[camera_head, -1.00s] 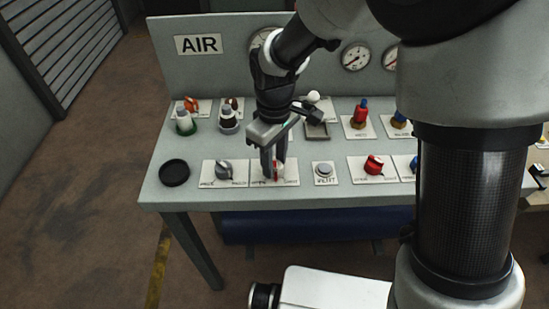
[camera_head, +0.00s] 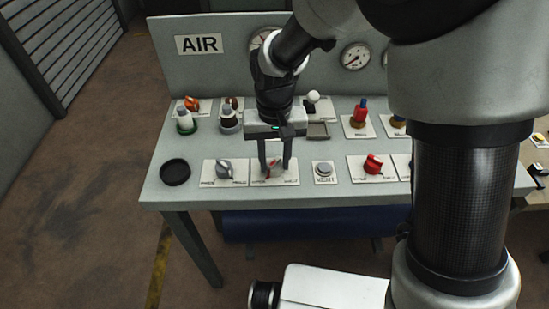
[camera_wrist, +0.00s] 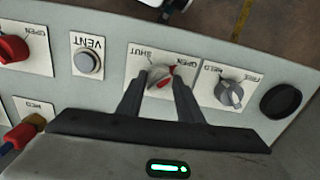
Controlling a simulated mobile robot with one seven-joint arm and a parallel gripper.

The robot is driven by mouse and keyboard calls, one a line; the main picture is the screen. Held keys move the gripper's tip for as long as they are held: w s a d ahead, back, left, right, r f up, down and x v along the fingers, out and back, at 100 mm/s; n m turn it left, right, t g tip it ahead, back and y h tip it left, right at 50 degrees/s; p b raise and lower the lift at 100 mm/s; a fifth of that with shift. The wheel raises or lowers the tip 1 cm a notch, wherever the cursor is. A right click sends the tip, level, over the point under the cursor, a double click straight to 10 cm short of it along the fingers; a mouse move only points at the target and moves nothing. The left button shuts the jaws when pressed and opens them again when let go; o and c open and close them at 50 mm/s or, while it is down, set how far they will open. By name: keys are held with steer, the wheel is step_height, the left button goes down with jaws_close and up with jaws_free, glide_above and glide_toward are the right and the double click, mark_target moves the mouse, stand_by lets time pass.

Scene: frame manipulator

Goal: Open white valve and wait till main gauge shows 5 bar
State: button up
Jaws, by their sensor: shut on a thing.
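The white valve knob with red marks (camera_wrist: 158,84) sits on a white plate with SHUT and OPEN labels. It also shows in the head view (camera_head: 273,169) at the front of the panel table. My gripper (camera_head: 274,170) points down over it with a finger on each side. In the wrist view my gripper (camera_wrist: 157,82) is shut on the knob, whose red tip points toward the OPEN label. A gauge (camera_head: 258,41) on the back panel is mostly hidden by my arm, so its reading cannot be told.
A grey knob (camera_head: 225,169) is close on the left, and the VENT button (camera_head: 324,171) and a red knob (camera_head: 373,165) are on the right. A second gauge (camera_head: 355,56) is visible on the back panel. Several upright fittings stand behind the front row.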

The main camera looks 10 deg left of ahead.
mark_target(274, 161)
steer(key=shift+w+m, duration=0.1)
steer(key=shift+m, duration=0.4)
steer(key=o, duration=1.1)
steer(key=shift+c, duration=0.2)
step_height(274, 161, up, 18)
steer(key=p, duration=0.2)
steer(key=shift+f, duration=0.25)
